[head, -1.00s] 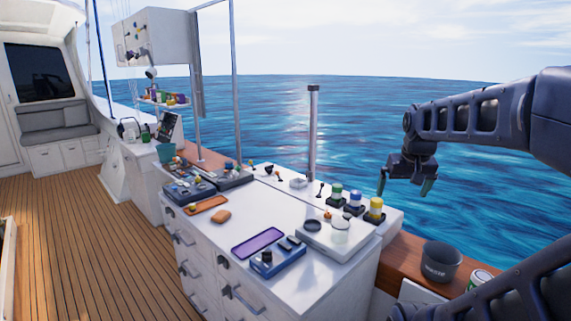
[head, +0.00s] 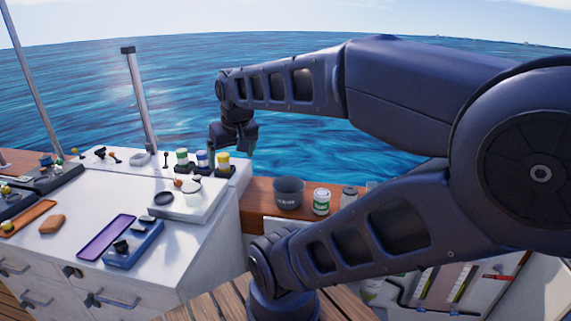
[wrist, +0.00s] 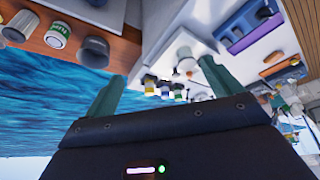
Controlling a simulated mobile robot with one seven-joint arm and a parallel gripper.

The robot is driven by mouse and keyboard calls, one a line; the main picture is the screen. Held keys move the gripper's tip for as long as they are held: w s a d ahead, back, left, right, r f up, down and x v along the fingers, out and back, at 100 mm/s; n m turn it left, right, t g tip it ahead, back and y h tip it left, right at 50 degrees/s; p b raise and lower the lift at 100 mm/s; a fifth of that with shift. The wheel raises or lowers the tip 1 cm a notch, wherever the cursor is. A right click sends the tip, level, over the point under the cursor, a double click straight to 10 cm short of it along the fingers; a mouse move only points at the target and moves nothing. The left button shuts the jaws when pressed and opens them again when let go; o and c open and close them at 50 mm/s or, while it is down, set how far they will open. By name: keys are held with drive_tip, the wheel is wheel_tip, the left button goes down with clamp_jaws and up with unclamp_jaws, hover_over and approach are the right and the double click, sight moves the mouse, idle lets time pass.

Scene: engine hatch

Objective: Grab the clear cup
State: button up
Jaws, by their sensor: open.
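I cannot pick out the clear cup for certain. A pale, partly see-through shape (head: 371,187) stands at the right end of the wooden ledge, largely hidden by my arm. A whitish round vessel (head: 191,187) sits on the white tray on the counter; it may be clear. In the wrist view a pale cylinder (wrist: 184,57) shows between the fingers.
Jars with green, blue and yellow lids (head: 222,163) line the counter's back right. A dark bucket (head: 288,194), a white-and-green can (head: 321,202) and a grey-topped container (head: 348,196) stand on the wooden ledge (head: 258,197). A purple tray (head: 106,237) and blue box (head: 134,244) lie on the counter.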

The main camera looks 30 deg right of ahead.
drive_tip(key=w+d+m, duration=1.2)
drive_tip(key=w, duration=0.2)
drive_tip(key=w+d+f+m, duration=0.35)
drive_tip(key=d+m, duration=0.25)
drive_tip(key=d, duration=0.4)
drive_tip(key=w+d+f+m, duration=0.35)
drive_tip(key=d+m, duration=0.25)
drive_tip(key=d, duration=0.4)
drive_tip(key=s+d+f+m+h, duration=0.1)
drive_tip(key=s+d+f+m, duration=0.1)
drive_tip(key=d+f+m, duration=0.35)
drive_tip(key=s+d+f+m, duration=0.2)
drive_tip(key=d, duration=0.6)
drive_tip(key=s+d+f+m+h, duration=0.1)
drive_tip(key=d+f+m, duration=0.2)
drive_tip(key=d, duration=0.4)
drive_tip(key=s+d+f+m+g+h, duration=0.1)
drive_tip(key=s+d+f+m, duration=1)
drive_tip(key=s+d+f, duration=0.5)
drive_tip(key=shift+n, duration=0.25)
drive_tip(key=shift+w+d+r+x, duration=0.1)
drive_tip(key=shift+w+d+x, duration=0.05)
drive_tip(key=shift+x, duration=1.4)
drive_tip(key=shift+w+d+r+x, duration=0.1)
drive_tip(key=shift+w+x, duration=0.05)
drive_tip(key=shift+x, duration=1.45)
drive_tip(key=shift+w+d+r+x, duration=0.1)
drive_tip(key=shift+d+x, duration=0.05)
drive_tip(key=shift+x, duration=1.4)
drive_tip(key=c, duration=1.1)
